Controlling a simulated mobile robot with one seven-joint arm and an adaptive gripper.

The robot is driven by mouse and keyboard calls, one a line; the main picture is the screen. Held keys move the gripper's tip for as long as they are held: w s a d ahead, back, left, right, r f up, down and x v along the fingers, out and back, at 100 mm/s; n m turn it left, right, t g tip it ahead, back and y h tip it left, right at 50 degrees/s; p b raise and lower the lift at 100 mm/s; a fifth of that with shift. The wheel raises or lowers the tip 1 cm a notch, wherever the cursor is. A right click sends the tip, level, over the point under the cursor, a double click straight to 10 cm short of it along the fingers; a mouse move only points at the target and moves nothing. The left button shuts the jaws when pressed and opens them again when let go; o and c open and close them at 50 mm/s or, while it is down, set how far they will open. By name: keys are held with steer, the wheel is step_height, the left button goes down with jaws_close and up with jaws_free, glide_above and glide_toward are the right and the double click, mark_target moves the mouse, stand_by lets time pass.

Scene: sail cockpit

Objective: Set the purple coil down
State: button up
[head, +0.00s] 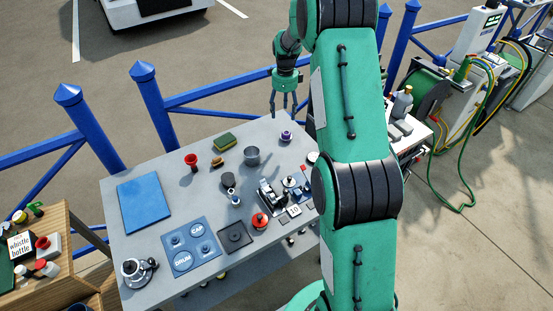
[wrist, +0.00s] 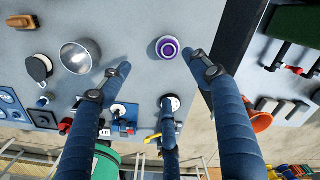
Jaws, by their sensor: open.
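The purple coil (head: 286,135) sits on the grey table near its far right edge. In the wrist view the purple coil (wrist: 167,47) shows from above as purple and white rings, beyond and between the fingertips. My gripper (head: 284,108) is above the table's far right edge, pointing down, with its fingers apart. In the wrist view my gripper (wrist: 157,65) is open, with nothing between its blue fingers. The coil looks apart from the fingers; the exact height gap is hard to tell.
A metal cup (head: 252,156), a green sponge (head: 224,141) and a red funnel-like piece (head: 191,160) stand left of the coil. A clamp-like device (head: 270,194) is nearer the front. A blue mat (head: 145,203) lies at left. A blue railing (head: 220,93) runs behind the table.

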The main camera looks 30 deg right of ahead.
steer(key=s+a+r+n+t, duration=0.1)
steer(key=s+a+r+n, duration=0.5)
steer(key=s+a+r, duration=0.55)
steer(key=s+a+r+n+t, duration=0.2)
steer(key=s+a+r+n, duration=0.5)
steer(key=r, duration=0.7)
steer(key=s+a+n, duration=0.4)
steer(key=s, duration=0.5)
steer(key=s+a+r+n+t, duration=0.1)
steer(key=s+a+n, duration=0.3)
steer(key=s, duration=0.5)
steer(key=s+a+n+t, duration=0.1)
steer(key=s+a+n, duration=0.3)
steer(key=s, duration=0.5)
steer(key=shift+a+r+n, duration=0.25)
steer(key=shift+a+n, duration=0.15)
steer(key=shift+a, duration=0.15)
steer(key=shift+f, duration=0.15)
